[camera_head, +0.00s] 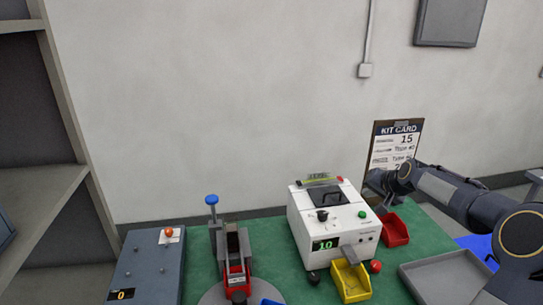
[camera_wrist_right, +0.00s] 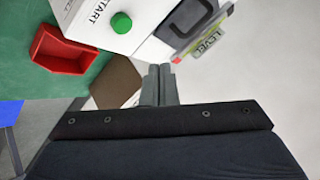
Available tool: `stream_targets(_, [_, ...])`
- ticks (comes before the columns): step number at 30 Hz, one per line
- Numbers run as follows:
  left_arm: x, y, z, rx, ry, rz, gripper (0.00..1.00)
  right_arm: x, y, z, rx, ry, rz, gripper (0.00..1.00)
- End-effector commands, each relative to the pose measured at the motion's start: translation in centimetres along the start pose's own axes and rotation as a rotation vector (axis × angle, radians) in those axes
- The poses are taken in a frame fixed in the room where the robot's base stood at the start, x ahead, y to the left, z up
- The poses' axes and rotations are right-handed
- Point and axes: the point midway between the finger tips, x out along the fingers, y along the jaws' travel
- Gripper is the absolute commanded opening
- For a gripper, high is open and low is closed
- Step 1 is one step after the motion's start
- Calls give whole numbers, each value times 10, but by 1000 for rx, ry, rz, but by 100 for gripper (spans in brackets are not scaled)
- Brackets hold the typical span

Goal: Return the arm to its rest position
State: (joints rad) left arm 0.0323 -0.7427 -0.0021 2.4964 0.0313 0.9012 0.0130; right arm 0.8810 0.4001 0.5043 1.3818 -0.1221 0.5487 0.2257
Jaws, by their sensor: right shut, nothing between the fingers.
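My right arm comes in from the right in the head view, with its right gripper (camera_head: 376,184) in front of the lower part of the kit card (camera_head: 396,142). In the wrist view the two fingers of the right gripper (camera_wrist_right: 160,75) are together, with nothing between them. The white machine (camera_head: 330,222) stands to the left of this gripper, apart from it in the head view. Its green button (camera_wrist_right: 121,22) and black handle show in the wrist view. My left gripper is not in view.
The green table holds a red bin (camera_head: 395,231), a yellow bin (camera_head: 351,281), a grey tray (camera_head: 440,278), a blue-knobbed press (camera_head: 212,201) and a grey box with an orange ball (camera_head: 169,233). Shelves (camera_head: 50,190) stand at the left. The wall behind is mostly bare.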

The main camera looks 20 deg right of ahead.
Motion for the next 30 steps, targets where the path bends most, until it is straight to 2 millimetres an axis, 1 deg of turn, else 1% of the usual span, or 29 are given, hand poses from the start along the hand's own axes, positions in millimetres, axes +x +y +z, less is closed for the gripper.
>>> stream_targets(2, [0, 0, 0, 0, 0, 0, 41, -2, -2, 2, -5, -2, 0, 0])
stream_targets(4, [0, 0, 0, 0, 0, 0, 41, -8, -12, 9, -28, -14, -1, 0])
stream_targets(5, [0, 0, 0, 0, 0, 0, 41, -12, -18, 15, -45, -21, 0, 0])
stream_targets(7, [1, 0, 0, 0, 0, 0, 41, -30, -37, 36, -102, -52, 3, 0])
stream_targets(8, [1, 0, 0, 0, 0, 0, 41, -40, -45, 48, -132, -66, 6, 0])
stream_targets(10, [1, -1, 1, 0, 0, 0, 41, -69, -65, 85, -211, -107, 12, 0])
stream_targets(11, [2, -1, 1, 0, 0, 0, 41, -83, -70, 103, -242, -127, 16, 0])
stream_targets(12, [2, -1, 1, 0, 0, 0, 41, -102, -75, 126, -282, -151, 18, 0])
stream_targets(13, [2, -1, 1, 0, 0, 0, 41, -115, -77, 144, -309, -169, 19, 0])
stream_targets(14, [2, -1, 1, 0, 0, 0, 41, -128, -77, 162, -333, -186, 18, 0])
stream_targets(15, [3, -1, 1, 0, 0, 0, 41, -146, -76, 186, -361, -207, 14, 0])
stream_targets(16, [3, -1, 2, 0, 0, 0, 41, -158, -73, 205, -381, -225, 9, 0])
stream_targets(17, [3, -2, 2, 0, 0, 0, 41, -169, -70, 223, -399, -240, 2, 0])
stream_targets(18, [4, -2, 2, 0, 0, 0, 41, -183, -64, 246, -419, -262, -10, 0])
stream_targets(20, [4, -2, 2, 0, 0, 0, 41, -199, -54, 280, -443, -294, -33, 0])
stream_targets(21, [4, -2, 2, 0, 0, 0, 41, -208, -48, 300, -457, -314, -51, 0])
stream_targets(24, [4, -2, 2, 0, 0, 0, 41, -222, -34, 343, -483, -359, -95, 0])
stream_targets(27, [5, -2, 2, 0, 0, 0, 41, -229, -24, 370, -501, -392, -128, 0])
stream_targets(30, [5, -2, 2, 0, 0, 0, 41, -232, -20, 382, -508, -407, -144, 0])
